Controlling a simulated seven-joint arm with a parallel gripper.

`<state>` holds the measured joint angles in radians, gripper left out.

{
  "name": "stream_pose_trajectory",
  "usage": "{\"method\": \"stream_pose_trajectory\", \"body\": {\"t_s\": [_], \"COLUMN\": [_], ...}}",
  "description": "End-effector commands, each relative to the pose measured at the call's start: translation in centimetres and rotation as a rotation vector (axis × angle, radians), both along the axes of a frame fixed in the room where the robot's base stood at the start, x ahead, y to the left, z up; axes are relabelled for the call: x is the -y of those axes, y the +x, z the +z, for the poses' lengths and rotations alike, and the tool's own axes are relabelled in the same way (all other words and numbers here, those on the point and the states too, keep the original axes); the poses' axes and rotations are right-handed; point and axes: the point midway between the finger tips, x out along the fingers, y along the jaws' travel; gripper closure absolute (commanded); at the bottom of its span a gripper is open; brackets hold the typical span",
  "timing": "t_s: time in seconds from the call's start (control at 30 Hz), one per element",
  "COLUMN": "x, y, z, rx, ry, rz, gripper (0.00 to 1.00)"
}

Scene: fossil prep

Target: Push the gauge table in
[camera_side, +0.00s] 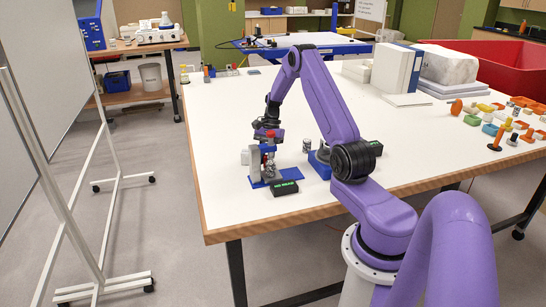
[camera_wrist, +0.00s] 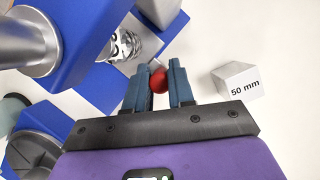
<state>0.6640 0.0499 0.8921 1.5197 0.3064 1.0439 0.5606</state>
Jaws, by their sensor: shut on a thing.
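My gripper (camera_wrist: 158,84) is shut on a red ball-shaped knob (camera_wrist: 158,78), which shows between its two blue-grey fingers in the wrist view. In the side view my gripper (camera_side: 268,140) points down over a gauge stand with a blue base (camera_side: 262,182) and a grey upright (camera_side: 255,162), near the table's front left corner. The fingers hide much of this stand's upper part. In the wrist view, blue and silver parts (camera_wrist: 100,85) of the stand lie left of and beyond the fingers. I cannot tell which part is the gauge table.
A black display (camera_side: 284,188) with green text sits in front of the stand. A white cube (camera_wrist: 240,82) marked "50 mm" is right of the fingers. A second blue-based device (camera_side: 320,164) stands to the right.

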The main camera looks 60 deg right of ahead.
Motion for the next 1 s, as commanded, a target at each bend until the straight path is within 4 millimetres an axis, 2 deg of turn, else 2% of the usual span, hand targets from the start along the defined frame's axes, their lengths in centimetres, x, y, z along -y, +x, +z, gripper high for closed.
{"method": "stream_pose_trajectory", "body": {"t_s": [0.2, 0.23, 0.3, 0.6, 0.73, 0.87, 1.0], "x": [-0.4, -0.4, -0.4, -0.2, 0.1, 0.9, 2.0], "y": [0.5, 0.5, 0.5, 0.3, 0.4, 0.4, 0.6], "z": [0.1, 0.1, 0.1, 0.1, 0.8, 2.6, 5.3], "rx": [0.005, 0.005, 0.005, 0.003, 0.006, 0.007, 0.007], "ry": [0.001, 0.001, 0.002, 0.001, 0.0, -0.001, -0.003], "rz": [-0.001, -0.001, 0.0, -0.001, -0.002, -0.004, -0.002], "gripper": [1.0, 0.74, 0.51, 0.51, 0.51, 0.51, 0.51]}}
